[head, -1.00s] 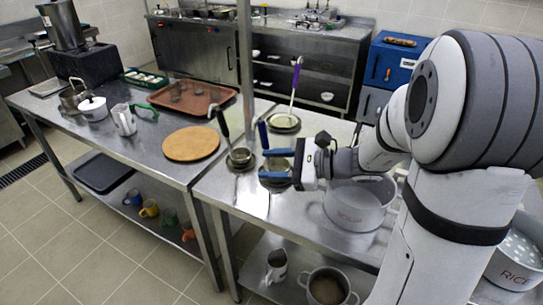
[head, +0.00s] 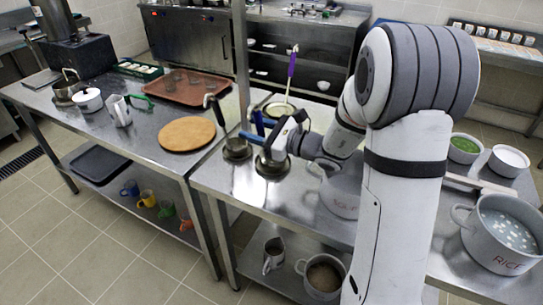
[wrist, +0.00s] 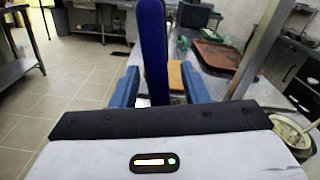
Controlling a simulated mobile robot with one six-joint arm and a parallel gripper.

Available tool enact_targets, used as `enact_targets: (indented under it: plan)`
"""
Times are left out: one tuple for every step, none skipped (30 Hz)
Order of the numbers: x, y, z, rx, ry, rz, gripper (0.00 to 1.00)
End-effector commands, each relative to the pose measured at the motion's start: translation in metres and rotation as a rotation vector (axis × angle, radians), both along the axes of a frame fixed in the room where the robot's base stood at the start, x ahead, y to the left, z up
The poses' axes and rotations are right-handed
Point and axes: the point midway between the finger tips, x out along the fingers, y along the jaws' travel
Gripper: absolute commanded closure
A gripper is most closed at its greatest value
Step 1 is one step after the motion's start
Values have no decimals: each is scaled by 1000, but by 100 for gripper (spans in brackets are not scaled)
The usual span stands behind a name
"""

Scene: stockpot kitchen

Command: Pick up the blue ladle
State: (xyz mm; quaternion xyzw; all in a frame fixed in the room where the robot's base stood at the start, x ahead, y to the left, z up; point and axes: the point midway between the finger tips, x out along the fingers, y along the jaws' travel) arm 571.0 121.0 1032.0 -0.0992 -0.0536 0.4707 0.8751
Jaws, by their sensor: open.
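The blue ladle stands upright on the metal counter. Its blue handle (head: 258,123) rises beside my gripper in the head view, and its round bowl (head: 271,165) rests below. In the wrist view the handle (wrist: 153,45) stands upright between my two blue fingers, nearer the left one. My gripper (head: 258,131) is open at the height of the handle, with a gap on each side in the wrist view (wrist: 161,87). The handle's lower part is hidden behind my gripper's body in the wrist view.
A black-handled ladle (head: 237,150) stands close on the left, and a purple-handled ladle (head: 291,75) stands behind. A grey pot (head: 342,190) is right of the gripper, partly behind my arm. A metal post (head: 241,60) rises behind. A round wooden board (head: 187,134) lies left.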

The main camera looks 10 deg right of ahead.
Motion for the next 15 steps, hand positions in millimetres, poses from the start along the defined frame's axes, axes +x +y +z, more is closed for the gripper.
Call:
enact_targets:
  plan:
    - [0,1,0,0,0,0,59]
    - [0,1,0,0,0,0,59]
    - [0,0,0,0,0,0,59]
    - [0,0,0,0,0,0,59]
    - [0,0,0,0,0,0,59]
    - [0,0,0,-1,-1,0,61]
    - [0,0,0,-1,0,0,63]
    - [0,0,0,-1,0,0,66]
    - [0,0,0,-1,0,0,69]
    - [0,0,0,-1,0,0,71]
    - [0,0,0,-1,0,0,74]
    - [0,0,0,-1,0,0,77]
    - [0,0,0,-1,0,0,80]
    - [0,0,0,-1,0,0,82]
    - [0,0,0,-1,0,-1,85]
